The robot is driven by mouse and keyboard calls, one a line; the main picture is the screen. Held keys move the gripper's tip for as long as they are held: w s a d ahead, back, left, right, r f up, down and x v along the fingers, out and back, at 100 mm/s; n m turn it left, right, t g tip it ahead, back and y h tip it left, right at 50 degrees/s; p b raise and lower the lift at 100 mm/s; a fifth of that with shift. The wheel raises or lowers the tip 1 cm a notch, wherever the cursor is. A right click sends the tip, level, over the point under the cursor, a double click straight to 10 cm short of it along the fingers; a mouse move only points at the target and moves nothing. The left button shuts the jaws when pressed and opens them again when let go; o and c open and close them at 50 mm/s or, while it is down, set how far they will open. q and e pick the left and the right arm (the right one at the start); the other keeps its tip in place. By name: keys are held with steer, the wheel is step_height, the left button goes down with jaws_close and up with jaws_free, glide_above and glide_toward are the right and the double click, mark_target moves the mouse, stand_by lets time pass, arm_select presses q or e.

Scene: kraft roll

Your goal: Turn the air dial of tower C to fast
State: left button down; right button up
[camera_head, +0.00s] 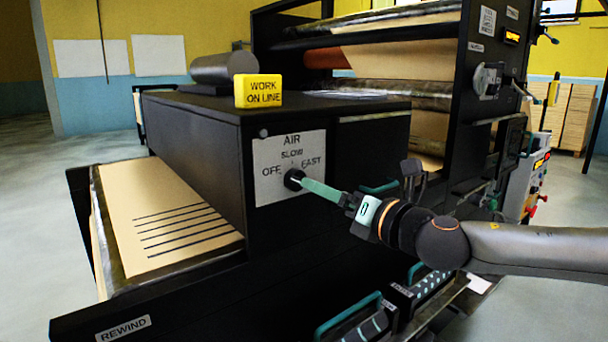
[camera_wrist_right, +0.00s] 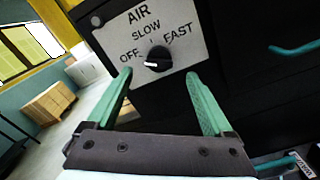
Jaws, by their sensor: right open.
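The air dial (camera_wrist_right: 158,58) is a black knob on a white plate (camera_wrist_right: 110,32) marked AIR, with OFF, SLOW and FAST around it. In the right wrist view its white mark points left, toward OFF. The plate also shows in the head view (camera_head: 268,183), on the end of a black machine housing. My right gripper (camera_wrist_right: 159,76) is open, its teal fingers on either side of the knob and just below it in the wrist view. Whether they touch it I cannot tell. In the head view the right gripper (camera_head: 301,182) partly covers the knob. No tower letter is legible.
A yellow WORK ON LINE block (camera_head: 258,91) and a grey cylinder (camera_head: 222,67) sit on the housing top. A brown paper web (camera_head: 165,213) lies at left above a REWIND label (camera_head: 123,327). Teal handles (camera_head: 347,315) stick out below my right arm.

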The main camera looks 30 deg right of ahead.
mark_target(300, 177)
steer(key=w+p, duration=0.3)
steer(key=shift+r+p, duration=0.25)
steer(key=shift+p, duration=0.1)
steer(key=shift+w+a+p, duration=0.2)
steer(key=shift+w+p, duration=0.25)
steer(key=shift+w, duration=0.3)
arm_select(q)
steer(key=shift+n+y, duration=0.3)
steer(key=shift+s+a+r+p, duration=0.2)
steer(key=shift+s+a+r, duration=0.1)
steer(key=shift+a+r, duration=0.45)
steer(key=shift+s+a+r+p, duration=0.25)
steer(key=shift+a+r, duration=0.2)
steer(key=shift+r, duration=0.5)
arm_select(e)
steer(key=shift+w+a+f, duration=0.1)
steer(key=shift+w+f, duration=0.05)
steer(key=shift+w, duration=0.5)
steer(key=shift+w+a+f, duration=0.1)
steer(key=shift+w, duration=0.55)
arm_select(q)
steer(key=shift+w+r, duration=0.1)
steer(key=shift+w, duration=0.05)
arm_select(e)
steer(key=c, duration=1.4)
